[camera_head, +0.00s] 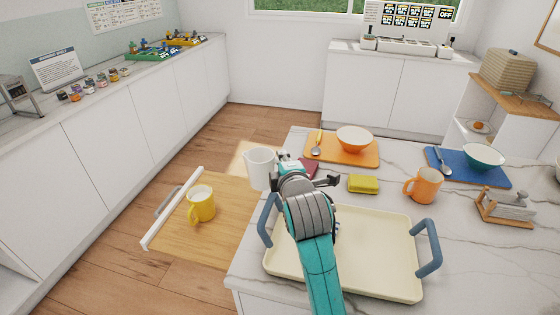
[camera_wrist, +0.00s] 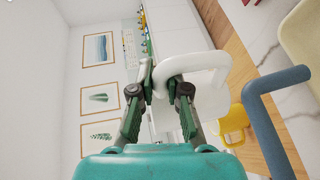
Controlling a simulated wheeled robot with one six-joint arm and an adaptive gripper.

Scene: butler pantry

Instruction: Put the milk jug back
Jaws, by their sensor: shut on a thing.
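The white milk jug (camera_head: 260,168) is just past the far left edge of the marble counter in the head view. My gripper (camera_head: 285,165) is beside it, partly hidden behind my wrist. In the wrist view my gripper (camera_wrist: 160,82) is shut on the white handle of the jug (camera_wrist: 206,96), whose body lies beyond the fingers. In the head view I cannot tell how high the jug is above the pulled-out wooden board (camera_head: 222,238). A yellow mug (camera_head: 201,204) with pale contents stands on that board, also visible in the wrist view (camera_wrist: 234,122).
A cream tray (camera_head: 375,290) with blue handles lies on the counter below my arm. A dark red cloth (camera_head: 309,169), a yellow block (camera_head: 363,184), an orange mug (camera_head: 424,186) and an orange mat (camera_head: 365,158) with a bowl (camera_head: 355,138) are near. The board's right part is bare.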

